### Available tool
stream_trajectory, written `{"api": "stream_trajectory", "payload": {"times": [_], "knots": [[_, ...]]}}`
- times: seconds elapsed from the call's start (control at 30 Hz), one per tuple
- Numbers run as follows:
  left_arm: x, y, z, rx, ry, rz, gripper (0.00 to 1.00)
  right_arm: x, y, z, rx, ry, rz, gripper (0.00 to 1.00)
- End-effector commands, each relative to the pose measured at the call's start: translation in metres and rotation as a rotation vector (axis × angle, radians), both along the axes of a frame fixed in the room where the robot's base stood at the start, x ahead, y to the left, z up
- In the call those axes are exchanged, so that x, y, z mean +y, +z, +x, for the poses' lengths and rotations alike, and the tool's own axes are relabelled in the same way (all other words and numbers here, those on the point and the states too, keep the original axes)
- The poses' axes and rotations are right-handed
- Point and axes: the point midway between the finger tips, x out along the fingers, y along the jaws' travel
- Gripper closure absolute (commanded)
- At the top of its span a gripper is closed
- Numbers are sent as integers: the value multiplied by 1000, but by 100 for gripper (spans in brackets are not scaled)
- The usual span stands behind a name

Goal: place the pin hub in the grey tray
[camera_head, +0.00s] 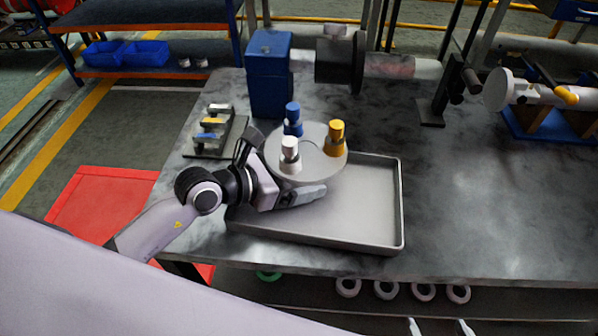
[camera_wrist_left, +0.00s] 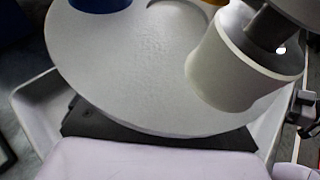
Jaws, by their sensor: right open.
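The pin hub (camera_head: 318,163) is a pale grey disc with a blue pin, a white pin and a yellow pin standing on it. It is over the back left part of the grey tray (camera_head: 365,205) and hides part of its back rim; I cannot tell whether it touches the tray. My left gripper (camera_head: 300,194) is at the disc's front edge. In the left wrist view the disc (camera_wrist_left: 130,75) fills the middle, with a dark finger part at its near edge; its grip is hidden. My right gripper (camera_head: 440,326) is open and empty at the bottom edge.
A blue box (camera_head: 269,75) stands behind the hub. A small rack with coloured parts (camera_head: 213,132) lies left of it. A dark cylinder on a shaft (camera_head: 338,62) is at the back. Several rings (camera_head: 386,289) lie below the table's front edge. The table right of the tray is clear.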

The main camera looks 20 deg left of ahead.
Motion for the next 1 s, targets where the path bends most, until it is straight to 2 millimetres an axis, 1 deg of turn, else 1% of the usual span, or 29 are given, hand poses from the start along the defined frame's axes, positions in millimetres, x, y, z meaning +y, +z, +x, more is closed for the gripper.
{"api": "stream_trajectory", "payload": {"times": [0.27,0.37,0.47,0.57,0.8,1.0], "knots": [[0,1,0,0,0,0,9,0,0,0,0,0,0,5],[0,5,0,-1,0,-1,9,0,3,0,0,0,0,5],[6,6,-7,1,0,-1,9,0,2,0,0,0,0,5],[16,12,-17,0,1,2,9,0,1,0,0,0,0,5],[46,28,-50,2,1,4,9,0,-2,0,0,0,0,5],[65,40,-69,3,1,2,9,0,-5,0,0,0,0,5]]}}
